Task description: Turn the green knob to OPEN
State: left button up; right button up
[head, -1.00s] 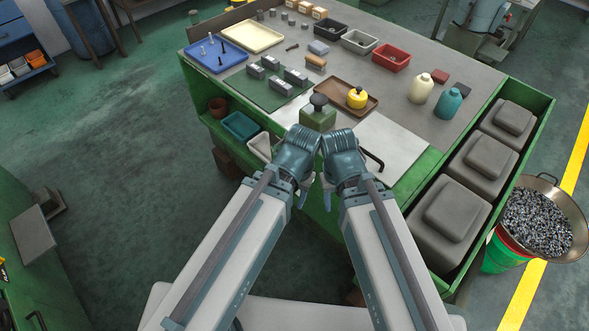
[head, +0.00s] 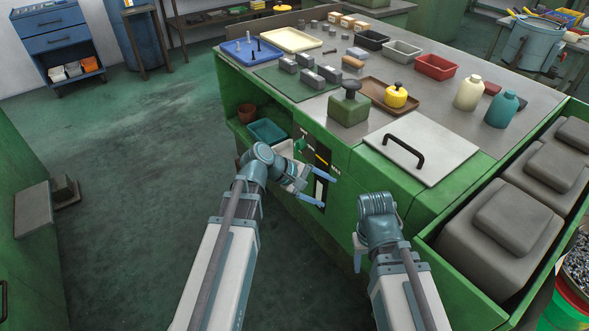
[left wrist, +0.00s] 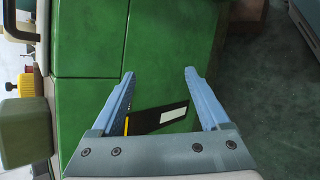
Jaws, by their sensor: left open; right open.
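A small green knob (head: 300,145) sits at the upper left of a dark panel (head: 312,158) on the green cabinet's front face, in the head view. The lettering around it is too small to read. My left gripper (head: 327,188) is open and empty, to the lower right of the knob, in front of the panel. In the left wrist view, its spread fingers (left wrist: 160,74) frame the green face and part of the dark panel (left wrist: 147,121) with a white label (left wrist: 173,114); the knob does not show there. My right gripper (head: 360,255) is open, low before the cabinet, its fingers partly hidden.
The bench top above holds a green block with a dark knob (head: 349,107), a yellow knobbed object (head: 396,96) and a white plate with a black handle (head: 404,152).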

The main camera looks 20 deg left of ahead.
pick_arm(q)
jog(key=w+a+f+n+t+h+b, duration=0.2)
jog(key=w+a+f+n+t+b, duration=0.25)
jog(key=w+a+n+b, duration=0.35)
jog(key=n+t+y+b, duration=0.1)
jog(key=n+t+b, duration=0.5)
jog(key=n+b, duration=0.1)
send_near(295, 147)
jog(key=x, duration=0.9)
jog(key=shift+w+d, duration=0.15)
jog(key=shift+d, duration=0.1)
pick_arm(e)
notch_tip(295, 147, down, 18)
pick_arm(q)
grip_shut()
